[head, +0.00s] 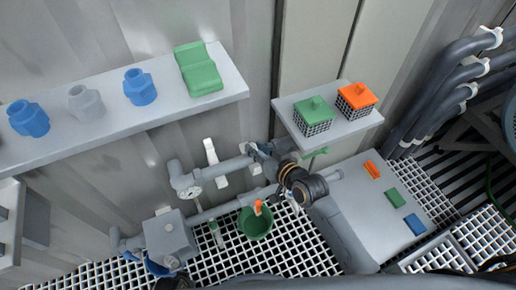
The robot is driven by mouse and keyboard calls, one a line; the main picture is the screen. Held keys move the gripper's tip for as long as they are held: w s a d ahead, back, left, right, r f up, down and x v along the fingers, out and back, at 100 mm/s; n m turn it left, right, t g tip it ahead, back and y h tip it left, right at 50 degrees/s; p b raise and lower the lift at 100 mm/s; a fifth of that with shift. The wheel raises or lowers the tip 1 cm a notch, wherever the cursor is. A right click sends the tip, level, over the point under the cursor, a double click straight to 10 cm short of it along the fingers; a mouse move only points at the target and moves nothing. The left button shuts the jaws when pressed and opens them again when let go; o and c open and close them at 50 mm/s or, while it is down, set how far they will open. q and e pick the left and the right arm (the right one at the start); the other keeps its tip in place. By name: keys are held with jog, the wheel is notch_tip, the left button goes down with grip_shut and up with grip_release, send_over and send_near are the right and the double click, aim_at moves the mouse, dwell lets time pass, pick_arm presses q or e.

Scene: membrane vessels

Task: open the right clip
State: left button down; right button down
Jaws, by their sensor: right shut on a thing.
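A grey pipe (228,168) with an elbow and a round gauge (194,190) runs along the wall. The left clip (211,152) is white and stands upright at the pipe. My right gripper (257,150) is at the pipe's right end. It is shut on the right clip, which is mostly hidden by the fingers and the dark wrist. My left gripper is not in view.
A wall shelf (215,93) holds blue and grey fittings and a green block (199,70). A smaller shelf (349,126) carries green-topped and orange-topped cages. A green bucket (256,224) stands on the grating below. A grey box (170,236) is at lower left.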

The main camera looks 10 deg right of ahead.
jog(key=shift+w+a+r, duration=0.1)
jog(key=shift+a+r, duration=0.15)
jog(key=shift+r, duration=0.2)
jog(key=c, duration=1.2)
grip_release()
jog(key=shift+a, duration=0.1)
jog(key=shift+o, duration=0.2)
jog(key=shift+f, duration=0.2)
jog(key=v, duration=1.2)
